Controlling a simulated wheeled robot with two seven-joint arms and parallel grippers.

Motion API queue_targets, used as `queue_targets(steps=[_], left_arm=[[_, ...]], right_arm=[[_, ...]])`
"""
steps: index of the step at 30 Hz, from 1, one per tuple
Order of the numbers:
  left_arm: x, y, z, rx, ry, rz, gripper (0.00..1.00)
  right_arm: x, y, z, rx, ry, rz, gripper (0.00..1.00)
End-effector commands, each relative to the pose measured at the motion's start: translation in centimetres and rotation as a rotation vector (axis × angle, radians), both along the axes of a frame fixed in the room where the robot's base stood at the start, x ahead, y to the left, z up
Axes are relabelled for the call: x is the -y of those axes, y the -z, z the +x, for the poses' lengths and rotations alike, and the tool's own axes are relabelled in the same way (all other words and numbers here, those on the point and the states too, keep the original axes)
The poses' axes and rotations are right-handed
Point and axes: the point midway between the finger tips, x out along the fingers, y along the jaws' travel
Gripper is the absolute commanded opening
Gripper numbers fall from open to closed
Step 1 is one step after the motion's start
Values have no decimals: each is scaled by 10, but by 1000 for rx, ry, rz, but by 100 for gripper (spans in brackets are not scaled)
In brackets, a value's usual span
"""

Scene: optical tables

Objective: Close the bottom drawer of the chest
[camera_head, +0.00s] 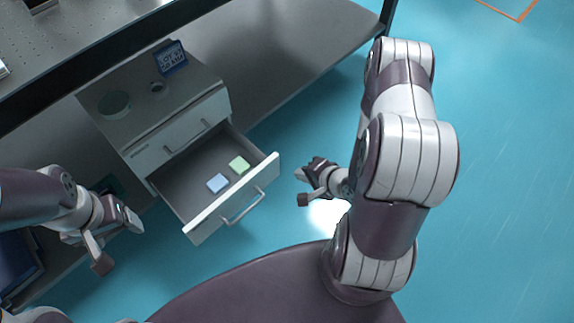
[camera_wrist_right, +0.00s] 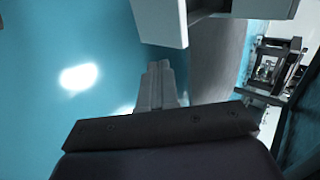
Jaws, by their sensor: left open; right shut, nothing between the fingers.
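The grey chest (camera_head: 128,128) stands on a low shelf. Its bottom drawer (camera_head: 172,190) is pulled well out, and its white front (camera_head: 207,217) carries a bar handle (camera_head: 244,207). A blue block and a green block lie inside the drawer. The top drawer (camera_head: 178,130) is shut. My right gripper (camera_head: 301,186) is shut and empty, to the right of the drawer front and apart from it. Its closed fingers (camera_wrist_right: 157,88) show in the right wrist view, below a pale panel (camera_wrist_right: 160,20) that looks like the drawer front. My left gripper (camera_head: 118,243) is open and empty, left of the drawer.
A small blue-and-white sign (camera_head: 171,57), a green round dish (camera_head: 114,104) and a small ring-like item (camera_head: 157,87) are on the chest top. Dark bins (camera_head: 18,265) are at the lower left. The blue floor (camera_head: 500,180) at right is clear.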

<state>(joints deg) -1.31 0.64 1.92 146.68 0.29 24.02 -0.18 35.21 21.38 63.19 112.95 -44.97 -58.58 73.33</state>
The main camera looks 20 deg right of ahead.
Motion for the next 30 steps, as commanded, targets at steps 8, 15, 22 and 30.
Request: queue_targets(steps=[8,15,22,30], left_arm=[[0,39,0,0,0,0,73],[0,48,0,1,0,0,73],[0,48,0,1,0,0,73],[0,48,0,1,0,0,73]], right_arm=[[-16,46,41,1,-4,-1,0],[-26,40,71,1,-3,-3,0],[-28,38,76,-1,0,-3,0],[-28,37,77,-1,-1,-3,0]])
